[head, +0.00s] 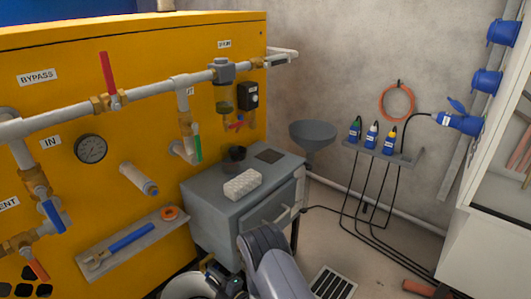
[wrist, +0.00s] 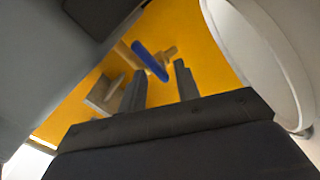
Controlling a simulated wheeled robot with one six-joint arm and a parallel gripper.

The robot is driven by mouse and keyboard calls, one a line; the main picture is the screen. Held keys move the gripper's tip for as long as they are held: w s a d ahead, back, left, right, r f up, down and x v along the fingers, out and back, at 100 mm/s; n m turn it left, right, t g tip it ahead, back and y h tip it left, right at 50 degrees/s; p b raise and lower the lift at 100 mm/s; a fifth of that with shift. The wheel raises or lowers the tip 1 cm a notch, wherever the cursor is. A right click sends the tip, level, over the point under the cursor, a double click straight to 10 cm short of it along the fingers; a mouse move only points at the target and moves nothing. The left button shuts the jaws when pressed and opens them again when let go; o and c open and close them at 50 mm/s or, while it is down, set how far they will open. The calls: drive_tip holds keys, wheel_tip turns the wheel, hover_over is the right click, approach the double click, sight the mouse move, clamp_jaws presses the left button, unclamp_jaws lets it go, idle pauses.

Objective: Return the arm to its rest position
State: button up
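My gripper (wrist: 161,68) shows in the wrist view with its two dark fingers apart and nothing between them. Beyond the fingertips is the yellow panel (wrist: 205,60) with a blue valve handle (wrist: 150,61) on a brass fitting. The distance from the fingers to the handle is hard to judge. In the head view my arm (head: 270,262) is folded low at the bottom centre, and my gripper cannot be made out there.
The yellow tank panel (head: 150,60) with pipes and valves fills the left. A grey cabinet (head: 215,222) stands close beyond my arm, bearing a white block (head: 242,185) and a dark cup. A grey funnel (head: 313,135) and hanging cables are behind. A floor grate (head: 333,283) lies right of my arm.

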drive_tip(key=m, duration=0.5)
drive_tip(key=shift+m, duration=0.3)
idle(0.4)
